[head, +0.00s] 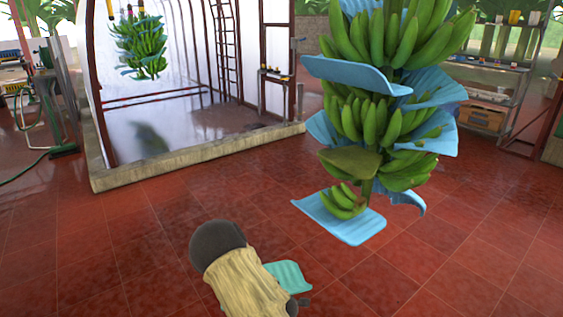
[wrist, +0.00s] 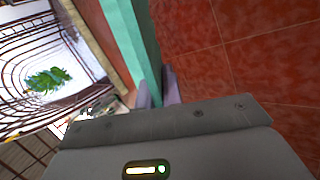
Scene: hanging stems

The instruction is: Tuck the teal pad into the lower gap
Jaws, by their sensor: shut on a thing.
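The teal pad (head: 286,277) is a thin ribbed sheet at the bottom centre of the head view, below and left of the hanging banana bunch. In the wrist view the teal pad (wrist: 130,40) stands nearly edge-on between my fingers. My gripper (wrist: 158,90) is shut on it; in the head view my arm mostly hides the gripper. The green banana bunch (head: 372,120) hangs at the right in tiers. Light blue pads stick out between tiers, including an upper pad (head: 350,73) and a bottom pad (head: 340,216). I cannot tell clearly which space is the lower gap.
Red tiled floor (head: 150,260) is open around the bunch. A second padded bunch (head: 140,48) hangs far left within an arched frame with a low kerb (head: 190,160). A shelf rack (head: 490,90) with boxes stands at the back right.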

